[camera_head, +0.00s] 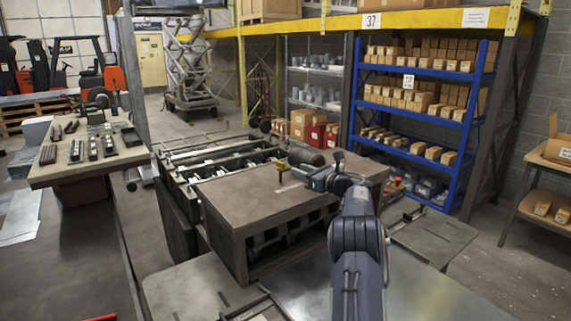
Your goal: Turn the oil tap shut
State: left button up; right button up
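My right arm comes up from the bottom right, and its gripper (308,179) is over the brown top of the machine (245,198), near its back right part. The fingers are small and dark here, so I cannot tell whether they are open or shut, or whether they touch anything. A dark cylinder (306,157) lies at the machine's back edge. I cannot make out the oil tap for certain; the arm hides part of this area. My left gripper is not in view.
A bench (75,172) with dark tools stands at the left. A blue shelf (412,120) with small boxes stands behind at the right. A table with an open carton (560,150) is at the far right. The floor (520,270) at the lower right is clear.

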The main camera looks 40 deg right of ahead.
aim_at(285, 164)
jog(key=w+p, duration=0.1)
jog(key=w, duration=0.1)
jog(key=w+p, duration=0.1)
jog(key=w, duration=0.1)
jog(key=w+p, duration=0.1)
jog(key=w, duration=0.1)
jog(key=shift+a+r+p, duration=0.1)
jog(key=shift+a+p, duration=0.15)
jog(key=shift+p, duration=0.15)
jog(key=shift+w+a+p, duration=0.1)
jog(key=shift+w+p, duration=0.45)
jog(key=shift+w, duration=0.3)
jog(key=shift+c, duration=0.4)
